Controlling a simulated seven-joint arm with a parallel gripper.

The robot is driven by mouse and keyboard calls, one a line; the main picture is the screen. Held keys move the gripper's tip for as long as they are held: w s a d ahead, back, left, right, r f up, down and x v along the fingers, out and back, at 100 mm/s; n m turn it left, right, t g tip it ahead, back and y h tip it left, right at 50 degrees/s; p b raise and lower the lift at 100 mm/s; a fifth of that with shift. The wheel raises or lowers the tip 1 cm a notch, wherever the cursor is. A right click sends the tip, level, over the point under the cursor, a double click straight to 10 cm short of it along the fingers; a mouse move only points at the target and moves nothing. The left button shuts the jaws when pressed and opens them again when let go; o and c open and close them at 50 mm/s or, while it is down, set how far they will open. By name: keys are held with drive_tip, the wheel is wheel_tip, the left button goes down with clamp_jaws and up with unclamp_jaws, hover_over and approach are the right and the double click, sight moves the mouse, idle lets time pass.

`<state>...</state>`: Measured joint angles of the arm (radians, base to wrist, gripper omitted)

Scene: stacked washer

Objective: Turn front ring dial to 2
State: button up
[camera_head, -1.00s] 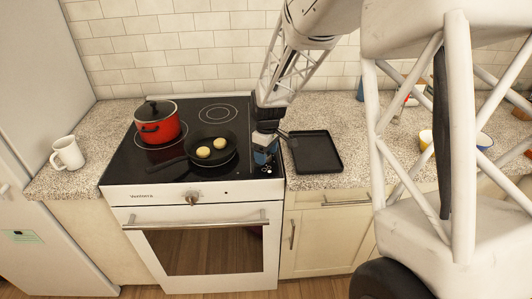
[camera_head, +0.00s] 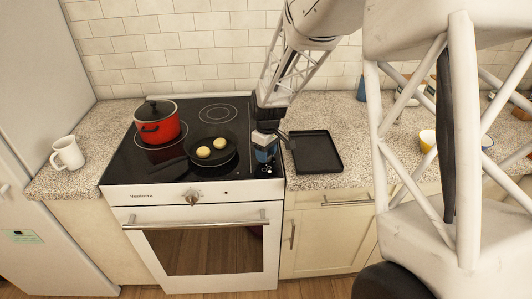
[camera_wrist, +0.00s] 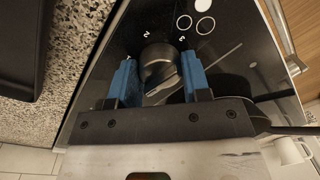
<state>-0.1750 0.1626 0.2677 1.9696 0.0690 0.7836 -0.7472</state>
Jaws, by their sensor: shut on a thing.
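The ring dial (camera_wrist: 157,66) is a round dark grey knob on the black glass cooktop (camera_head: 143,172), at its front right corner. In the wrist view, a printed 2 and a printed 3 show just beyond the dial. My gripper (camera_wrist: 160,64) has blue fingers, one on each side of the dial, shut on it. In the head view my gripper (camera_head: 264,156) reaches down to that corner and hides most of the dial. I cannot tell which number the dial points to.
A frying pan (camera_head: 227,165) with two round pale pieces lies left of my gripper. A red pot (camera_head: 160,130) stands behind it. A black tray (camera_head: 317,152) lies on the counter to the right. A silver knob (camera_head: 193,198) sits on the oven front.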

drive_tip(key=m, duration=0.5)
drive_tip(key=shift+m, duration=0.4)
drive_tip(key=m, duration=0.5)
drive_tip(key=shift+s+t, duration=0.1)
drive_tip(key=shift+t, duration=0.2)
drive_tip(key=m, duration=0.5)
drive_tip(key=shift+m, duration=0.4)
drive_tip(key=m, duration=0.6)
drive_tip(key=shift+t, duration=0.4)
drive_tip(key=o, duration=0.9)
drive_tip(key=shift+r, duration=0.1)
drive_tip(key=shift+s+r, duration=0.15)
drive_tip(key=shift+r, duration=1.75)
drive_tip(key=shift+s+r, duration=0.1)
drive_tip(key=shift+r, duration=1.8)
drive_tip(key=shift+d, duration=0.1)
